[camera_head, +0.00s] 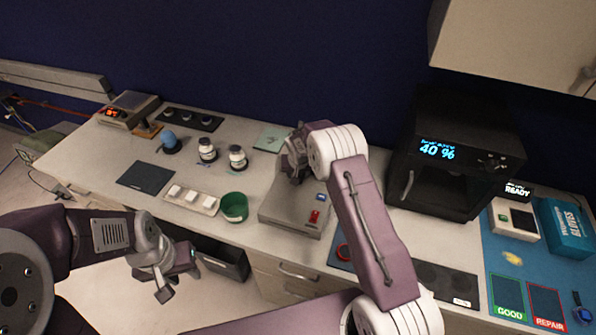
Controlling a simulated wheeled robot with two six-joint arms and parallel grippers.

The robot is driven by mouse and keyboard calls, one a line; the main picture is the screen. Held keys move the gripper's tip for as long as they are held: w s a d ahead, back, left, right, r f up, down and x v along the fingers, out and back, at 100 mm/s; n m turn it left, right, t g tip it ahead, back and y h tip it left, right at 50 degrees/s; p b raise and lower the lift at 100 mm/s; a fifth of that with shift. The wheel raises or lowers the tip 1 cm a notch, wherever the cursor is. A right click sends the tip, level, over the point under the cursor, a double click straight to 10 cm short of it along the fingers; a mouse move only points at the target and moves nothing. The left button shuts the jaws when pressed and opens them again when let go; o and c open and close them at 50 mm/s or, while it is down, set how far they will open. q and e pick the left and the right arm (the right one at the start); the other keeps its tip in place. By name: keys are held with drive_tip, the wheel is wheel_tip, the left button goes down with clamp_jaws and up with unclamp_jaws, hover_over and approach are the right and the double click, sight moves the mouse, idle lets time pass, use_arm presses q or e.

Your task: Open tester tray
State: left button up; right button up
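A small white device (501,221) with a dark panel stands at the right on a blue mat, beside a display reading READY; it may be the tester, and I cannot make out an open tray on it. My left gripper (180,282) hangs at the lower left in front of the bench, its two fingers apart and nothing between them. My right gripper (297,172) is over the back of a grey box (290,215) with a red switch, left of the white device. Its fingertips are partly hidden by my wrist, so their opening is unclear.
A black cabinet (428,185) showing 40 % stands left of the white device. A blue gloves box (567,228) is to its right. GOOD (508,296) and REPAIR (547,306) areas lie in front. Jars, a green cup (234,208) and a white tray (192,199) occupy the left bench.

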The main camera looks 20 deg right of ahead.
drive_tip(key=shift+a, duration=0.1)
drive_tip(key=shift+w+a+f, duration=0.1)
drive_tip(key=shift+w, duration=0.05)
drive_tip(key=shift+c, duration=1.4)
clamp_jaws()
drive_tip(key=shift+w, duration=0.1)
